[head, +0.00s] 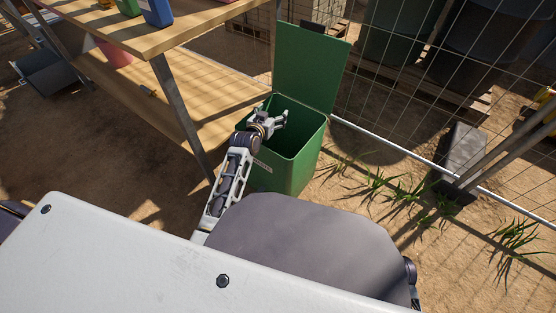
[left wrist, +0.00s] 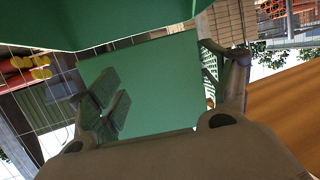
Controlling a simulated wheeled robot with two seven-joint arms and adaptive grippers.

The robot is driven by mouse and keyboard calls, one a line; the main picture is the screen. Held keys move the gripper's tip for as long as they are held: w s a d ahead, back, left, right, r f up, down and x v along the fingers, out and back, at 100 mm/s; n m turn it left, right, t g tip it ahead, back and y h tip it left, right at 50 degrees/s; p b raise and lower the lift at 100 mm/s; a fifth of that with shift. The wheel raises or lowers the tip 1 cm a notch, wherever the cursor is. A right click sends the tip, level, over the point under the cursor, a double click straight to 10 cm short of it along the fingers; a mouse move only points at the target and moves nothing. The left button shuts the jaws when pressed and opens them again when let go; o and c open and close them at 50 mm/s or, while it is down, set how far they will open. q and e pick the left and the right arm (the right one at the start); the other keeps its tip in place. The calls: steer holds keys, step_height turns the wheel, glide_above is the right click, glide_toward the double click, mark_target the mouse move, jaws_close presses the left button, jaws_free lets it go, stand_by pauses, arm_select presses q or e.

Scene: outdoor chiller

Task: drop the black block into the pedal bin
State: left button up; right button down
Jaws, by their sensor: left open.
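The green pedal bin (head: 290,172) stands on the ground beside the wooden bench, its lid (head: 310,70) raised upright at the back. My left gripper (head: 277,120) is over the bin's mouth, with its fingers apart. In the left wrist view the open fingers (left wrist: 165,92) stand well apart with nothing visible between them, and green bin surfaces (left wrist: 155,70) fill the space behind. I cannot make out the black block in either view; the bin's floor is hidden. My right gripper does not show.
The wooden bench (head: 150,38) with a lower shelf (head: 215,112) is left of the bin, with green and blue containers (head: 157,12) on top. A wire fence (head: 395,158) runs behind and to the right. A dark, blocky fence foot (head: 462,150) rests on the ground there.

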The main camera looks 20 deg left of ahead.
arm_select(q)
steer(key=v, duration=0.8)
steer(key=shift+s, duration=0.1)
stand_by(1.1)
steer(key=shift+s+d+f+n+g, duration=0.2)
steer(key=shift+s+f+g, duration=0.15)
steer(key=shift+f, duration=0.2)
steer(key=shift+s+d+f+n+g, duration=0.1)
steer(key=shift+s+f+n+g, duration=0.15)
steer(key=shift+f+g, duration=0.25)
steer(key=s+d+f+g, duration=0.2)
steer(key=s+f, duration=0.2)
steer(key=s, duration=0.4)
steer(key=s+d+f+m+g+h, duration=0.1)
steer(key=s+d+f+g, duration=0.2)
steer(key=s, duration=0.6)
steer(key=s+d+f+m+g+h+p, duration=0.1)
steer(key=s+d+f+g, duration=0.1)
steer(key=s+f, duration=0.5)
steer(key=shift+s+d+g, duration=0.35)
steer(key=shift+s+d, duration=0.1)
steer(key=shift+s, duration=0.75)
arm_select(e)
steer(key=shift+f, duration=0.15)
